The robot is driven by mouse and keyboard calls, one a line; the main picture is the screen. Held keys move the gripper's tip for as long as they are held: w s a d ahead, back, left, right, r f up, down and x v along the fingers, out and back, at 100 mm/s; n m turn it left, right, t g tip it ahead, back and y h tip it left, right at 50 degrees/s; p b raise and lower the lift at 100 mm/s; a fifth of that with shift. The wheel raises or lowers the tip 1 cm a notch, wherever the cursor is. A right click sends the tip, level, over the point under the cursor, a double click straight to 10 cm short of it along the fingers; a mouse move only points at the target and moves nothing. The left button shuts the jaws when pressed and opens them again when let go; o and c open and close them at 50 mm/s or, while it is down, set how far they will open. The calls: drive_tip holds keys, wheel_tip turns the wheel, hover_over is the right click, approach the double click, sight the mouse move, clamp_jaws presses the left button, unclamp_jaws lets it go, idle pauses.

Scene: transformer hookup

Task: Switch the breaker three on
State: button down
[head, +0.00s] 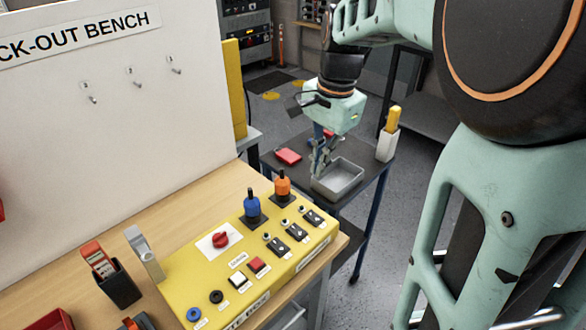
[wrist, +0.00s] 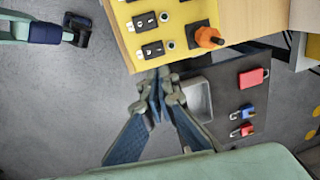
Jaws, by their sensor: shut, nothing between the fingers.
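The yellow control box (head: 210,262) lies on the wooden bench. Three small black switch plates with light toggles sit near its right end: one nearer (head: 276,246), one in the middle (head: 297,231) and one farthest (head: 314,217). Their numbers are too small to read, so I cannot tell which is breaker three. Two of these switches show in the wrist view, one upper (wrist: 145,21) and one lower (wrist: 152,49). My gripper (head: 318,168) is shut and empty, beyond the box and near the grey tray. In the wrist view its fingertips (wrist: 159,76) appear just below the box's edge.
Blue (head: 252,206) and orange (head: 282,186) upright handles stand beside the switches. A red knob (head: 221,240) and push buttons are farther left. The dark side table holds a grey tray (head: 348,170), a red object (head: 288,156) and a yellow-topped holder (head: 389,135).

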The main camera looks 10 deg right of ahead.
sight(309, 212)
drive_tip(key=shift+f, duration=0.1)
drive_tip(key=f, duration=0.4)
drive_tip(key=w+f, duration=0.1)
drive_tip(key=f, duration=0.8)
drive_tip(key=shift+w+a+f, duration=0.15)
drive_tip(key=shift+a, duration=0.25)
drive_tip(key=shift+f, duration=0.25)
drive_tip(key=shift+w+a+f+b, duration=0.1)
drive_tip(key=shift+a+f+b, duration=0.05)
drive_tip(key=shift+f+b, duration=0.2)
drive_tip(key=shift+s+d+r, duration=0.25)
drive_tip(key=shift+s+d, duration=0.25)
drive_tip(key=shift+s, duration=0.1)
